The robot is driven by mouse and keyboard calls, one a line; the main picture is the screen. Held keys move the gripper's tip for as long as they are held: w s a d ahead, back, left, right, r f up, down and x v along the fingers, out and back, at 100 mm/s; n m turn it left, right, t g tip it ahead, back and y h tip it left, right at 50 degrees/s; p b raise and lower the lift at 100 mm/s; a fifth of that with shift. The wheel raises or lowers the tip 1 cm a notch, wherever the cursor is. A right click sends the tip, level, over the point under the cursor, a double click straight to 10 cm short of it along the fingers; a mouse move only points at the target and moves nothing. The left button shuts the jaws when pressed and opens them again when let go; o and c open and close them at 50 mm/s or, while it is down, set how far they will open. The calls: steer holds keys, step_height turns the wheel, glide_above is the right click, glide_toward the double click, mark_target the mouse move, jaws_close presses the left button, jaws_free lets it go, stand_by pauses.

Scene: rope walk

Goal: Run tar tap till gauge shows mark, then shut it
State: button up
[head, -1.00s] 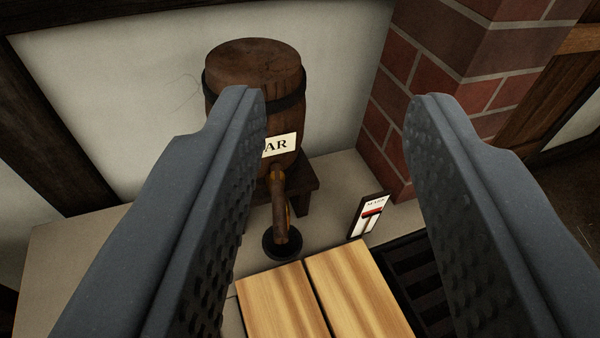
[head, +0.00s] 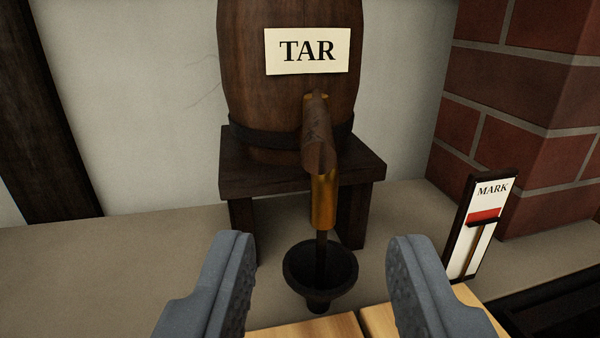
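The tar barrel (head: 290,110) stands on a dark wooden stand (head: 300,172), its label facing me. Its tap has a dark wooden handle (head: 319,148) pointing down toward me and a brass spout (head: 323,200). The gauge (head: 480,228) stands at the right, with a "MARK" label, a red band, a dark crossbar at the band's lower edge and a brown stem below. My gripper (head: 320,240) is open and empty, below and in front of the tap, apart from the handle.
A brick pillar (head: 525,110) rises behind the gauge at the right. Pale wooden boards (head: 310,328) lie below the gripper. A dark recess (head: 560,300) is at the lower right. The pale ledge (head: 100,270) is clear at the left.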

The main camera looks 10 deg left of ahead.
mark_target(321, 131)
steer(key=w, duration=0.4)
steer(key=w+a, duration=0.1)
steer(key=w, duration=0.8)
steer(key=shift+w+a+p, duration=0.25)
steer(key=shift+a+p, duration=0.1)
steer(key=shift+a, duration=0.05)
jaws_close()
steer(key=shift+d, duration=0.15)
